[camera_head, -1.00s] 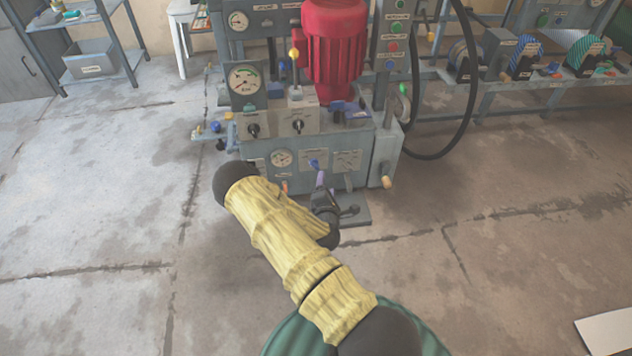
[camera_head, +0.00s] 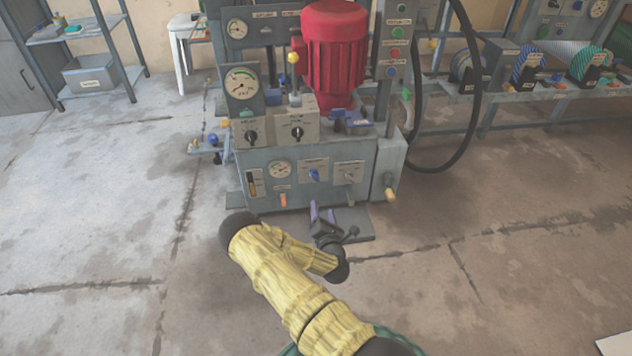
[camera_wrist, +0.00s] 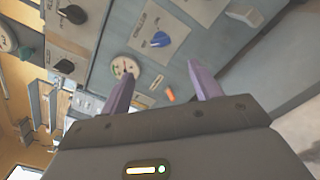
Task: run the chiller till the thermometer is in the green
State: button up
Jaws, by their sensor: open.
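A small round dial (camera_head: 280,169) with some green on its face is on the lower front panel of the press. It also shows in the wrist view (camera_wrist: 125,68); its needle is too small to read surely. Right of it on the panel is a blue knob (camera_head: 313,175), seen also in the wrist view (camera_wrist: 160,39).
An orange switch (camera_head: 283,200) sits below the dial. A grey lever knob (camera_head: 349,176) is right of the blue knob. A larger gauge (camera_head: 242,83) and two black knobs are above. A black hose (camera_head: 478,110) hangs at right. The floor in front is clear.

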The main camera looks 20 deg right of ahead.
aim_at(316, 178)
jog(key=b+x, duration=0.2)
jog(key=x, duration=0.2)
jog(key=b+x, duration=0.3)
jog(key=x, duration=0.2)
jog(key=b+x, duration=0.2)
jog(key=x, duration=0.3)
jog(key=shift+w+f, duration=0.15)
jog(key=shift+f, duration=0.1)
jog(key=shift+w+d+r+b, duration=0.2)
jog(key=shift+w+b, duration=0.2)
jog(key=shift+w, duration=0.1)
jog(key=c, duration=1)
